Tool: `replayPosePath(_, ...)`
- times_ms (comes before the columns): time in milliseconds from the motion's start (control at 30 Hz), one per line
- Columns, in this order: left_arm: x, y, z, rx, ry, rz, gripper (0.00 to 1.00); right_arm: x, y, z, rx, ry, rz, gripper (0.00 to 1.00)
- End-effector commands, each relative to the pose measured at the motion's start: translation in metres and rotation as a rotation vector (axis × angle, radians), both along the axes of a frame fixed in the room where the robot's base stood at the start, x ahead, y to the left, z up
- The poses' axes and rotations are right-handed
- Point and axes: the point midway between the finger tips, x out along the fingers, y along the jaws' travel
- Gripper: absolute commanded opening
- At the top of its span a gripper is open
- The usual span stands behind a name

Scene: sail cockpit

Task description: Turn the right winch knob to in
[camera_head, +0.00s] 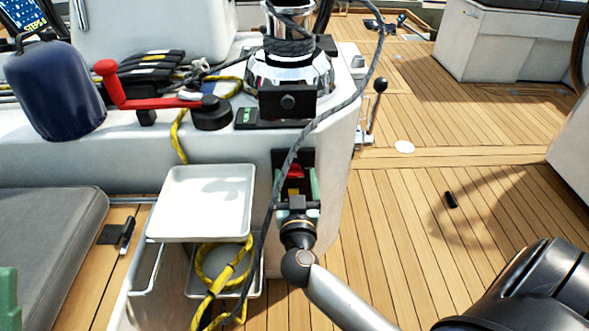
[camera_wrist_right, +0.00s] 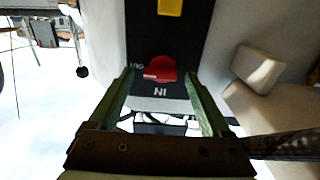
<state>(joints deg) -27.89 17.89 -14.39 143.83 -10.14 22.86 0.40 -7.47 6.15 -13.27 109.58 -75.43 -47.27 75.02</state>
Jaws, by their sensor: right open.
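The red winch knob (camera_head: 296,170) sits on a black panel on the white cockpit pedestal's front. In the right wrist view the knob (camera_wrist_right: 166,67) shows a pale mark at its lower left. An upside-down "IN" label (camera_wrist_right: 174,92) is just below it, and another partly legible label is at its left. My right gripper (camera_head: 297,186) is open in front of the panel, its green fingers (camera_wrist_right: 158,75) on either side of the knob, with visible gaps. I cannot tell how deep they reach. A green piece at the lower left edge seems to be my left gripper (camera_head: 8,297), mostly cut off.
A dark rope (camera_head: 310,132) hangs from the chrome winch (camera_head: 289,72) past the panel's left side. A white tray (camera_head: 204,204) is left of my right gripper. A yellow switch (camera_wrist_right: 170,6) is on the same panel. The wooden deck (camera_head: 450,170) at right is mostly clear.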

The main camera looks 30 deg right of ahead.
Motion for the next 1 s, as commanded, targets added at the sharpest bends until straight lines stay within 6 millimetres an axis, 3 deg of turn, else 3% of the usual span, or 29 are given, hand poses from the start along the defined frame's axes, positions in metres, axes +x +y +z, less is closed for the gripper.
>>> replayPosePath(433, -0.0002, 0.0001, 0.0008, 0.002, -0.001, -0.001, 0.0, -0.0018, 0.001, -0.0001, 0.0, 0.0, 0.0, 0.82)
replayPosePath(1000, -0.0002, 0.0, 0.0009, 0.002, -0.002, -0.001, 0.0, -0.0017, 0.0005, 0.0001, 0.0, 0.0, -0.002, 0.2)
